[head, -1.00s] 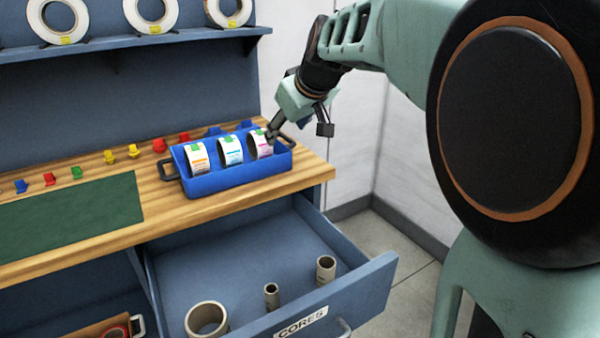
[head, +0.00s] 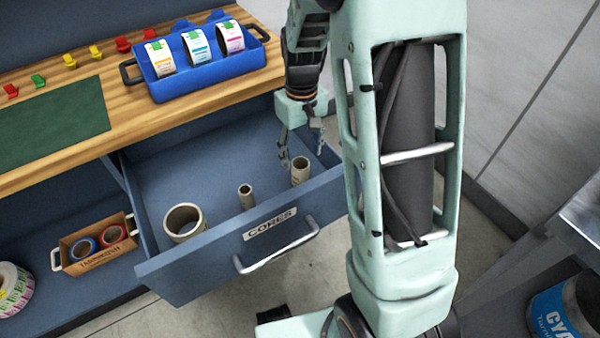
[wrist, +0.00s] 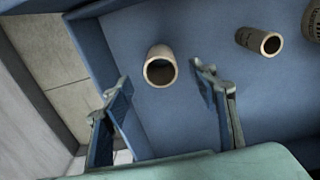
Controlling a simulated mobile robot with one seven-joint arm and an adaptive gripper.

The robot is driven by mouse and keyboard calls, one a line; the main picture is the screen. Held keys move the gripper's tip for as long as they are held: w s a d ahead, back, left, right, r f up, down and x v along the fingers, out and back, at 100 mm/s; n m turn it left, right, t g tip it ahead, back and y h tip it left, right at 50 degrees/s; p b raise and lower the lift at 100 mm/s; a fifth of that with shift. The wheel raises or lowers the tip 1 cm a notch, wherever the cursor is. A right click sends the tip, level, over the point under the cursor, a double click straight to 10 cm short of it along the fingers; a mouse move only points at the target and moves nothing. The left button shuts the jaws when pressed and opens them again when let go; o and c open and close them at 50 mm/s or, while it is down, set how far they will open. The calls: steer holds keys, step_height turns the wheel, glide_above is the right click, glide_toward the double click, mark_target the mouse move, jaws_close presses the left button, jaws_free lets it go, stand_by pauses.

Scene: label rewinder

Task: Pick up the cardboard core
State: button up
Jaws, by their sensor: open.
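Three upright cardboard cores stand in the open drawer: a wide one (head: 183,222) at left, a thin one (head: 246,197) in the middle, and a medium one (head: 300,171) at right. My gripper (head: 302,152) is open and empty, pointing down over the right end of the drawer, close to the medium core. In the wrist view, the medium core (wrist: 160,68) shows its open end between and just beyond my two fingers (wrist: 164,80). The thin core (wrist: 258,41) is farther right, and the wide core (wrist: 313,20) is cut off at the edge.
The drawer (head: 215,259) labelled CORES has raised walls and a front handle (head: 275,249). Above it, a blue tray (head: 206,80) with label rolls stands on the wooden bench. A cardboard box (head: 97,260) with tape rolls sits at lower left. The drawer floor between cores is clear.

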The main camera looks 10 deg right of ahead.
mark_target(300, 165)
step_height(300, 165, down, 6)
steer(key=shift+w+r+b, duration=0.15)
steer(key=shift+b, duration=0.75)
steer(key=shift+c, duration=0.6)
steer(key=shift+r, duration=0.1)
steer(key=c, duration=1)
